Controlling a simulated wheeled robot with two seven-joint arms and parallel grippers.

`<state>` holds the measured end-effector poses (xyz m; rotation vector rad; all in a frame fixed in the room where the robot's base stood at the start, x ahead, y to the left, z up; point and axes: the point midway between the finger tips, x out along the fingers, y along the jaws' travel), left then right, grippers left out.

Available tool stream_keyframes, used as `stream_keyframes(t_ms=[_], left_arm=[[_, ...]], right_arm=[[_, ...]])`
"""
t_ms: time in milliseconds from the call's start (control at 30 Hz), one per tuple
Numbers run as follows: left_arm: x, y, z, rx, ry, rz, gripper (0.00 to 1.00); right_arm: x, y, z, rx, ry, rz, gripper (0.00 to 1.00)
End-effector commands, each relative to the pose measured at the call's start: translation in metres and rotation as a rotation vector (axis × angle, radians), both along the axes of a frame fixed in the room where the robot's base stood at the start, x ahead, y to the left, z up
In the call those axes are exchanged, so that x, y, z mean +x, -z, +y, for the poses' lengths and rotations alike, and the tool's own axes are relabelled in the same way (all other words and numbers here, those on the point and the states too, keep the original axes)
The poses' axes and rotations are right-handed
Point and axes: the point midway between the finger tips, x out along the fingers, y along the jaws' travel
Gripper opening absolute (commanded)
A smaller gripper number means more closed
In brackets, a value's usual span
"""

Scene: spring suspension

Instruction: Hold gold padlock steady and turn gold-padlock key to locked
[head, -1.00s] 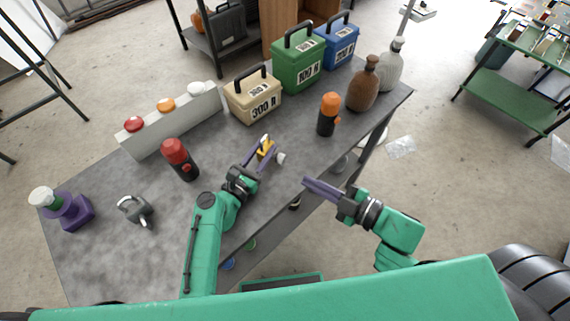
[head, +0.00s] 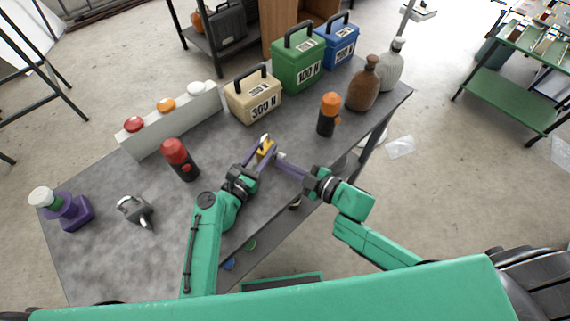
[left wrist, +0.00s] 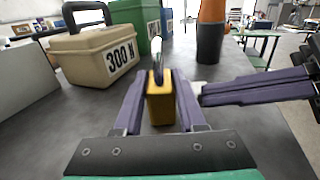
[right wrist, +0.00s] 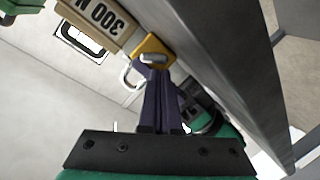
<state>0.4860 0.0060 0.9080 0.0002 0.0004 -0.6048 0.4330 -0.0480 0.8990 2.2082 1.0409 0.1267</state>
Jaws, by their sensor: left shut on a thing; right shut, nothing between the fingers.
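The gold padlock (head: 265,150) is above or on the grey table near its front edge. My left gripper (head: 259,154) is shut on the padlock's body; the left wrist view shows the gold padlock (left wrist: 160,98) between its purple fingers, shackle away from the wrist. My right gripper (head: 280,161) is shut and empty, its fingertips beside the padlock's right side. In the right wrist view the padlock (right wrist: 152,47) is just beyond the closed fingertips (right wrist: 153,66), with its shackle to the left. The key is hard to make out; a pale bit shows by the right fingertips.
A beige 300 N box (head: 253,97), green box (head: 297,62) and blue box (head: 338,43) stand behind. An orange-topped bottle (head: 328,114) and red-topped bottle (head: 179,159) stand on the table (head: 110,262).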

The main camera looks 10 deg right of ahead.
Motion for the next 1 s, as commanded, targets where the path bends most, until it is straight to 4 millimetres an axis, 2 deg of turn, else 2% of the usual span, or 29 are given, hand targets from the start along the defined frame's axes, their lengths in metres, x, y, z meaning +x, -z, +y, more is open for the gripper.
stream_keyframes(t_ms=[1000], left_arm=[[-0.0006, 0.0009, -0.0004, 0.000, 0.002, 0.002, 0.00]], right_arm=[[0.0029, 0.0084, -0.0025, -0.076, 0.003, -0.109, 0.00]])
